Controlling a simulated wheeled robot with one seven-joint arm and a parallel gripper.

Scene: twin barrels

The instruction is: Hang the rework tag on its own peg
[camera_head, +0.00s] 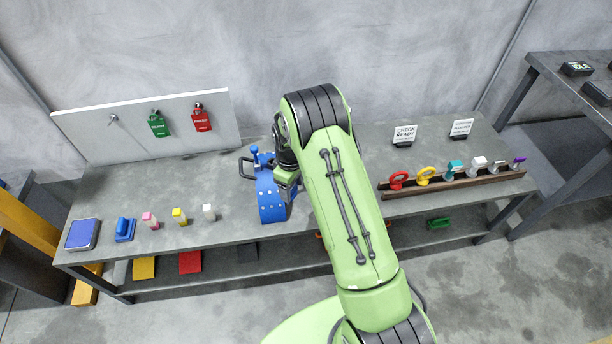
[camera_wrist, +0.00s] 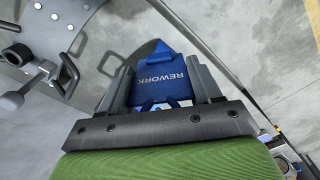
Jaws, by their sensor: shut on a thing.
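The blue rework tag (camera_wrist: 158,82) is between the two fingers of my gripper (camera_wrist: 160,76) in the wrist view. Its white lettering reads upside down there, and its pointed end sticks out past the fingers. In the head view my gripper (camera_head: 287,178) is over the bench beside a blue curved piece with a row of light dots (camera_head: 270,196); I cannot tell the tag apart there. A white board (camera_head: 82,136) at the back left carries a bare peg (camera_head: 113,118) at left, a green tag (camera_head: 158,125) in the middle and a red tag (camera_head: 201,120) at right.
A blue pad (camera_head: 82,234), a blue-handled stamp (camera_head: 124,229) and several small coloured blocks line the bench's front left. A brown rack (camera_head: 450,185) holds several coloured items at right, below two small signs. A dark loop handle (camera_head: 246,167) stands left of my gripper.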

